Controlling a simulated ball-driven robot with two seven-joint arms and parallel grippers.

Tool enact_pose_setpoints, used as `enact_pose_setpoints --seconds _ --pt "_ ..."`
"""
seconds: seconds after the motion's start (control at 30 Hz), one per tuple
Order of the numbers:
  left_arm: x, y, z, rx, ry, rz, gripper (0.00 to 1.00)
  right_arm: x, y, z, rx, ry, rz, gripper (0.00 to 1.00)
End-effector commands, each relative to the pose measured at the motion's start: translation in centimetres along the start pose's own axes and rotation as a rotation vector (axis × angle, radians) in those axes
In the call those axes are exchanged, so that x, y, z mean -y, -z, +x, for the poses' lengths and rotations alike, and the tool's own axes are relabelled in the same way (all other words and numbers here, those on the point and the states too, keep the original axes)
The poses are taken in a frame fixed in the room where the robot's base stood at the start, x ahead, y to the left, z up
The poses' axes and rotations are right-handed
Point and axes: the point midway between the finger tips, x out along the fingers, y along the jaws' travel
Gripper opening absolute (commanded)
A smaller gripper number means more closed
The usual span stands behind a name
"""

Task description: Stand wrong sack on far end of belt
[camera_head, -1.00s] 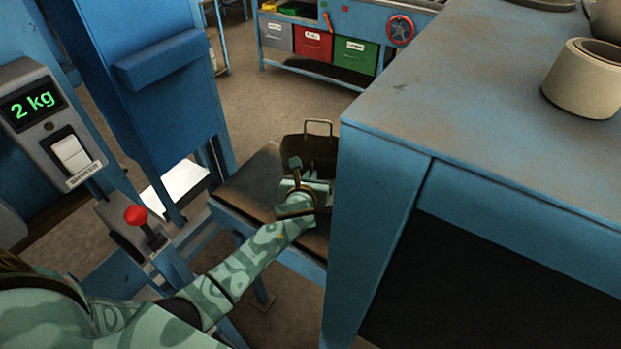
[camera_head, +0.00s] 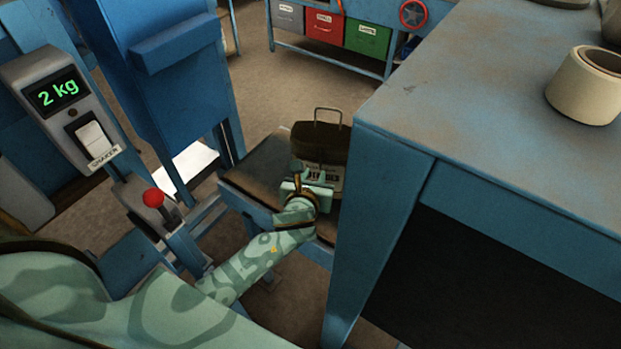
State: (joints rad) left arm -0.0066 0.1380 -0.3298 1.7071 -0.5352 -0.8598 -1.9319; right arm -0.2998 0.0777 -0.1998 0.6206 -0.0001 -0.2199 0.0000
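A sack with a dark brown top (camera_head: 318,145) and a paler printed lower part stands on the dark belt (camera_head: 262,168), near its right side beside the blue bench. My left gripper (camera_head: 312,190) is right in front of the sack's near face, low on it. The gripper hides part of the sack's lower front. Its fingertips are hard to make out, so I cannot tell whether they grip the sack. My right gripper is out of view.
A blue bench (camera_head: 480,110) with a tape roll (camera_head: 585,88) fills the right. A scale display reading 2 kg (camera_head: 58,92) and a red-knobbed lever (camera_head: 153,198) stand left. A wire loop (camera_head: 328,118) rises behind the sack. Grey, red and green bins (camera_head: 322,25) stand far back.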

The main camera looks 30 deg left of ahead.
Motion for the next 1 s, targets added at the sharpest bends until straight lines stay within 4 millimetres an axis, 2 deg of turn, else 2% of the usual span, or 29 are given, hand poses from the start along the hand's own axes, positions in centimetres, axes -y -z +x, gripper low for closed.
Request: enact_pose_setpoints --seconds 0.1,0.2,0.47,0.57,0.67,0.77,0.8,0.87,0.9,0.97,1.0 --pt "0.0 -0.1 -2.2 -0.001 0.0 0.0 0.26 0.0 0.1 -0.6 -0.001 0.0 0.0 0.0" --pt "0.0 0.0 -3.2 0.0 0.0 -0.001 0.26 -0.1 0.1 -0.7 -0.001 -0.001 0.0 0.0" --pt "0.0 0.1 -3.7 0.0 -0.001 0.0 0.26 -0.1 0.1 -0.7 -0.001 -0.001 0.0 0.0" --pt "-0.1 1.1 -3.5 -0.021 0.002 -0.03 0.26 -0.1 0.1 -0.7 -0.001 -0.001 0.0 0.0" --pt "-0.4 5.9 -2.9 -0.121 0.006 -0.183 0.26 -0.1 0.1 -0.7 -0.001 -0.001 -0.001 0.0" --pt "-1.6 15.2 -3.0 -0.31 -0.042 -0.503 0.26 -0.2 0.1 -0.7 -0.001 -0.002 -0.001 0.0" --pt "-2.4 19.6 -3.6 -0.396 -0.092 -0.67 0.26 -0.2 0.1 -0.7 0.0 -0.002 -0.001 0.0" --pt "-3.9 26.4 -5.5 -0.516 -0.207 -0.945 0.26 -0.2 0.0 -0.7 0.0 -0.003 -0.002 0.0" --pt "-5.0 30.7 -7.3 -0.579 -0.31 -1.131 0.26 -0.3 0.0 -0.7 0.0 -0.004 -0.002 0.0" --pt "-6.8 36.4 -10.5 -0.641 -0.488 -1.396 0.26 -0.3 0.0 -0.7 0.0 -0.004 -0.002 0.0" --pt "-8.1 39.7 -12.9 -0.657 -0.618 -1.559 0.26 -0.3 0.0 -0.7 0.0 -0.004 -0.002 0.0"
